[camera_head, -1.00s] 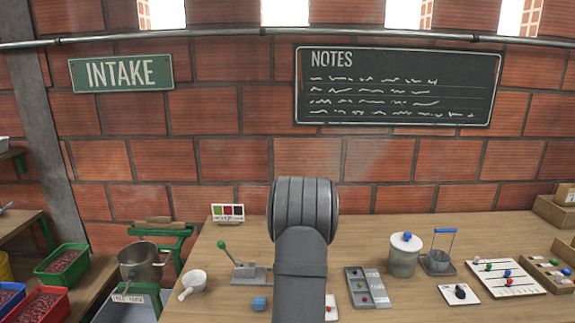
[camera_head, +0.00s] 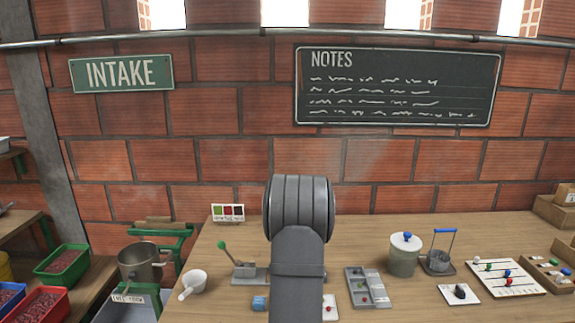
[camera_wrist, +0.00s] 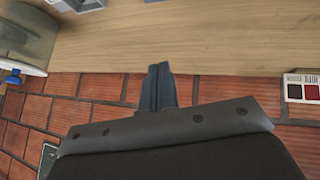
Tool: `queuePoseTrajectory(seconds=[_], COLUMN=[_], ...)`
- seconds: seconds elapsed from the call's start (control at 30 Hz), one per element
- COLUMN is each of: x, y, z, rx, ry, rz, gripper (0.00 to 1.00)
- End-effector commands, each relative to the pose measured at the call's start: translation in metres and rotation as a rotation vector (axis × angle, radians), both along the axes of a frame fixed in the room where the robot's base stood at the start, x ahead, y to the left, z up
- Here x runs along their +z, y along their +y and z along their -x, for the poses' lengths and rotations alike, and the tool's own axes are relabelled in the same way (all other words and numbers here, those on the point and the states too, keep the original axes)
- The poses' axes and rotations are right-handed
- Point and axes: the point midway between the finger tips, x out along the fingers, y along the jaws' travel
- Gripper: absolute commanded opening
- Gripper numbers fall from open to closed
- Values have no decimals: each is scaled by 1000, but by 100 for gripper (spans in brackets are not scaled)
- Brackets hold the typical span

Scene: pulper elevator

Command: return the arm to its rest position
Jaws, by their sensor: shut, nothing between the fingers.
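My arm (camera_head: 298,225) stands upright in front of the wooden bench in the head view, its grey rounded joint at the picture's middle. My gripper is hidden in the head view. In the wrist view my gripper (camera_wrist: 160,80) shows as two dark fingers shut together, with nothing between them. The fingers appear over the bench's back edge, where the top meets the brick wall, and touch nothing that I can see.
A metal pot (camera_head: 139,262) stands at left. Space above the bench is clear.

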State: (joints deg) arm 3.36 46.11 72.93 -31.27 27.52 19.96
Motion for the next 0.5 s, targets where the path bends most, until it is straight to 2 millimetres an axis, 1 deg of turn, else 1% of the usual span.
queuePoseTrajectory(seconds=[0.27, 0.5], x=[-9, -16], y=[9, 21], z=[-3, -3], rx=[-282, -526], ry=[22, 48], rz=[-180, -324], gripper=[0, 0])
